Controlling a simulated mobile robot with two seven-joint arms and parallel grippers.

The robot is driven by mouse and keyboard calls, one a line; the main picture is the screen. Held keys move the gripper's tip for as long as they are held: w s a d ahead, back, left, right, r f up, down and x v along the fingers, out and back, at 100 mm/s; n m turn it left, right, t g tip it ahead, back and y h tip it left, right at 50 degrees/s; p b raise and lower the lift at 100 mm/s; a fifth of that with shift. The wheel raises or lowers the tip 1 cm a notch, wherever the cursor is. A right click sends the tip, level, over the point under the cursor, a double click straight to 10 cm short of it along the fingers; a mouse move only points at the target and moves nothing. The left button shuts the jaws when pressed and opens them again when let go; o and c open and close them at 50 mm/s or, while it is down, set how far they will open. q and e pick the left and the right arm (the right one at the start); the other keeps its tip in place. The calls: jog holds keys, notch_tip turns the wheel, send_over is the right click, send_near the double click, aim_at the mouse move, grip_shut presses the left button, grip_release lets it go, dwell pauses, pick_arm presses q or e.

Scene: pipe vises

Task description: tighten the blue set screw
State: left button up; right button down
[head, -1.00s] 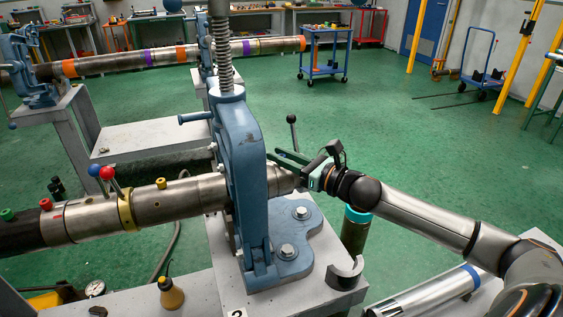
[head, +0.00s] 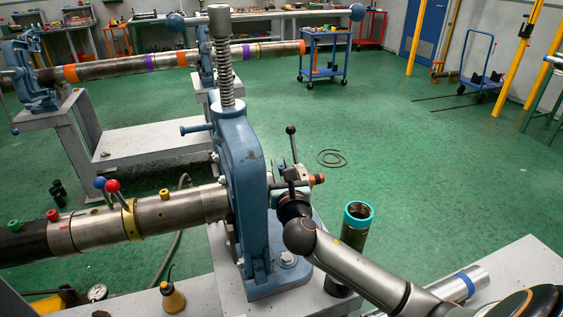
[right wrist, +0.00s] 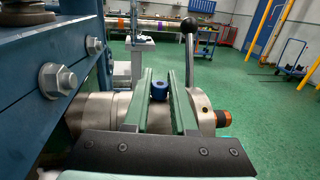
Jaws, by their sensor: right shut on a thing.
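The blue set screw (right wrist: 159,90) stands upright on top of the steel pipe end (right wrist: 97,107) in the right wrist view. My right gripper (right wrist: 160,76) has one green finger on each side of it and is shut on it. In the head view my right gripper (head: 291,176) is over the pipe end, just right of the blue vise frame (head: 241,185); the screw cannot be made out clearly there. A black-knobbed lever (right wrist: 188,48) rises close beyond the right finger. The pipe tip is orange (right wrist: 222,118). My left gripper is out of view.
Left of the vise, the pipe (head: 170,213) carries green, red and yellow screws and levers with blue and red knobs. A teal-rimmed tube (head: 356,225) stands near my right arm.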

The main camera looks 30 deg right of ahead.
jog(key=shift+r+m+g+h, duration=0.15)
jog(key=shift+m+g+h, duration=0.15)
jog(key=shift+h, duration=0.3)
jog(key=c, duration=0.7)
grip_release()
jog(key=shift+c, duration=0.2)
jog(key=shift+s, duration=0.1)
jog(key=v, duration=1.2)
jog(key=shift+p, duration=0.3)
jog(key=shift+s+a, duration=0.1)
